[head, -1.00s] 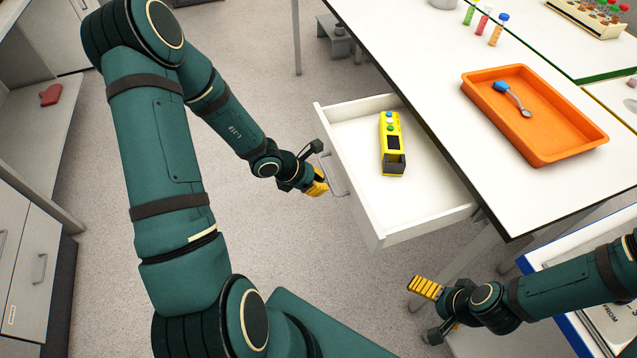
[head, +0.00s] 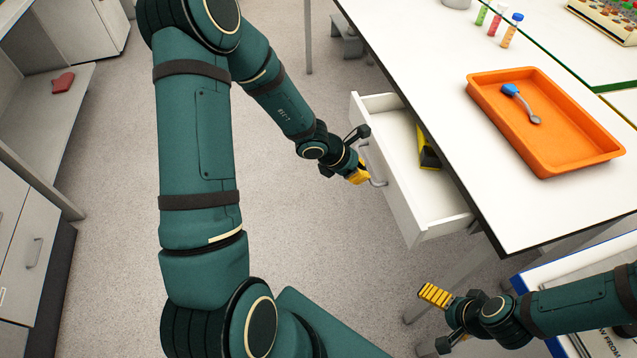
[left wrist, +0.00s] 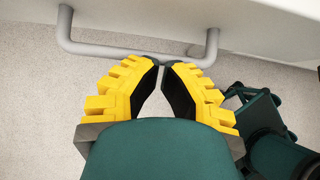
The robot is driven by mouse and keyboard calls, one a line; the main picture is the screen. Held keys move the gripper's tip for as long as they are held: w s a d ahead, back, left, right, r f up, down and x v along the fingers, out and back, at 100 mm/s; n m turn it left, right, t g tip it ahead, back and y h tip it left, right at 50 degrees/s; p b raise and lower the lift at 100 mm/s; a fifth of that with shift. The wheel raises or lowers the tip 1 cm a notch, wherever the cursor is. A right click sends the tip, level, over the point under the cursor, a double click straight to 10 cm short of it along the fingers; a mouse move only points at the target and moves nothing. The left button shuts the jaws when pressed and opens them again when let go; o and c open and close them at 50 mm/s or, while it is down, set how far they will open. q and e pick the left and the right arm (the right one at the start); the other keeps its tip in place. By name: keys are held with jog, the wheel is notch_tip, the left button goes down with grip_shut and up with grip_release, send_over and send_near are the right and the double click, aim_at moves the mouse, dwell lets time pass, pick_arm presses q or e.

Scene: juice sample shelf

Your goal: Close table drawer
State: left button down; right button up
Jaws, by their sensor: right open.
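The white table drawer (head: 408,205) is partly open under the front edge of the white table. Its grey handle (head: 377,170) is on the front panel, and the handle bar also shows in the left wrist view (left wrist: 100,50). My left gripper (head: 362,177) is at the handle with its yellow fingers' tips (left wrist: 163,64) together, at the bar. I cannot tell if they press on it. A yellow device (head: 428,153) lies in the drawer, partly hidden under the tabletop. My right gripper (head: 438,318) is open and empty, below and right of the drawer.
An orange tray (head: 568,163) with a blue-handled spoon (head: 522,103) stands on the table (head: 455,60), with several small bottles behind. A blue-edged white container is at the lower right. Cabinets stand at the left; the floor between is clear.

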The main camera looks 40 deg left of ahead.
pick_arm(q)
jog(key=p, duration=0.1)
send_near(416, 168)
jog(key=x, duration=0.4)
jog(key=shift+w+d+f, duration=0.2)
jog(key=shift+f, duration=0.1)
pick_arm(e)
jog(key=shift+s+a+r, duration=0.1)
jog(key=shift+s+r, duration=0.05)
jog(key=shift+r, duration=0.2)
pick_arm(q)
jog(key=shift+a, duration=0.1)
